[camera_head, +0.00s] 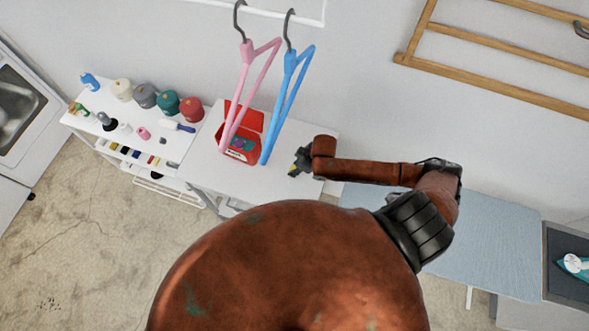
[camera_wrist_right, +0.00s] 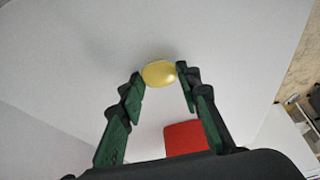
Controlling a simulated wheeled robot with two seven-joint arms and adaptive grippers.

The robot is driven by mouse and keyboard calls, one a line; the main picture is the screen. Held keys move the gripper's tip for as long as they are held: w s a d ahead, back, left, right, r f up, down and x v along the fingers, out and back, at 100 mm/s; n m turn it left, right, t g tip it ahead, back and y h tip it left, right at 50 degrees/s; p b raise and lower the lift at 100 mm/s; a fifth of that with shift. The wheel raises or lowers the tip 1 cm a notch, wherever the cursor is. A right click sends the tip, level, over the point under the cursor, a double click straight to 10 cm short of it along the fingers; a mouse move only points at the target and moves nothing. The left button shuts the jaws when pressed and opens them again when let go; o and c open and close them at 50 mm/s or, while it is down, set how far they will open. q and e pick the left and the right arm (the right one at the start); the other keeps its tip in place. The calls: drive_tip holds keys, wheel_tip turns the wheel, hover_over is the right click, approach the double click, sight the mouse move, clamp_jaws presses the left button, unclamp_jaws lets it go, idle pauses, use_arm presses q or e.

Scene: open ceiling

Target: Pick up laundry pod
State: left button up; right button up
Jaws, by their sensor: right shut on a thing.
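A yellow laundry pod (camera_wrist_right: 158,74) shows in the right wrist view, between the fingertips of my right gripper (camera_wrist_right: 160,78). The green and black fingers touch it from both sides and are shut on it. In the head view my right gripper (camera_head: 299,163) is over the right part of the white table (camera_head: 275,179); the pod cannot be made out there. A red box (camera_head: 245,140) with its lid up stands on the table left of the gripper. A red patch (camera_wrist_right: 184,138) also shows in the wrist view. My left gripper is not in view.
A pink hanger (camera_head: 246,95) and a blue hanger (camera_head: 287,88) hang from a rail in front of the red box. A light blue board (camera_head: 490,246) lies at right.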

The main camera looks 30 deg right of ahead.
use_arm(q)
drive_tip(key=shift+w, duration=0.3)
use_arm(e)
drive_tip(key=shift+r, duration=0.1)
